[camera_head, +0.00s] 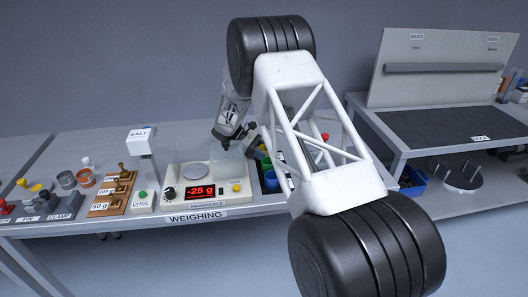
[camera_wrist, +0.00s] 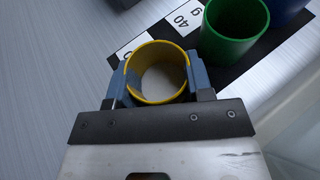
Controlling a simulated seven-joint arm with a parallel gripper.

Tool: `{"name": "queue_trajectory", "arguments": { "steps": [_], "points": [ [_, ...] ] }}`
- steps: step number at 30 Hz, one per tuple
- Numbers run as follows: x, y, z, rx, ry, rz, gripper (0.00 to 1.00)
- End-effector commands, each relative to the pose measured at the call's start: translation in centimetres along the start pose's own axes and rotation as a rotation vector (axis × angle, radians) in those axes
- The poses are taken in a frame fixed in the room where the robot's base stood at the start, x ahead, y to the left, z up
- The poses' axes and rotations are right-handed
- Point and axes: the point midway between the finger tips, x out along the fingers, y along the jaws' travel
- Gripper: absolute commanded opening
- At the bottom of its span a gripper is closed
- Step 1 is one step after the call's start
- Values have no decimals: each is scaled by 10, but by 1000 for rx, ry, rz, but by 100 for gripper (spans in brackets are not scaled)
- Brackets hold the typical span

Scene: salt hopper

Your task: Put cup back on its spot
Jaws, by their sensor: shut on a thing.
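In the wrist view my gripper (camera_wrist: 163,74) is shut on a yellow cup (camera_wrist: 160,100), with one blue-grey finger on each side. The cup is seen from above, its mouth open; a pale surface shows inside, and I cannot tell whether it is salt or the bottom. The cup is over or on a dark strip with white labels, beside a green cup (camera_wrist: 234,30) at its upper right. Whether the yellow cup touches the surface is unclear. In the head view my gripper (camera_head: 235,135) is behind the scale, partly hidden, and the held cup cannot be made out clearly.
A blue cup (camera_wrist: 288,8) stands beyond the green one. A label reading 40 g (camera_wrist: 182,20) lies close to the held cup. The scale (camera_head: 208,187) reads -25 g. Left of it are a salt hopper (camera_head: 142,142) and a weight board (camera_head: 113,193).

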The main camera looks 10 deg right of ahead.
Motion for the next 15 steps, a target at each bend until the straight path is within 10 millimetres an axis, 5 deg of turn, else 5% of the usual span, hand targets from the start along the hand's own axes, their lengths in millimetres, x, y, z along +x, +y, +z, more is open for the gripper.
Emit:
{"name": "queue_trajectory", "arguments": {
  "steps": [3,4,9,15],
  "points": [
    [1,0,-2,0,0,0,6],
    [0,0,-1,0,0,0,52],
    [0,0,-1,0,0,0,77],
    [0,0,-1,0,0,0,77]
  ]
}}
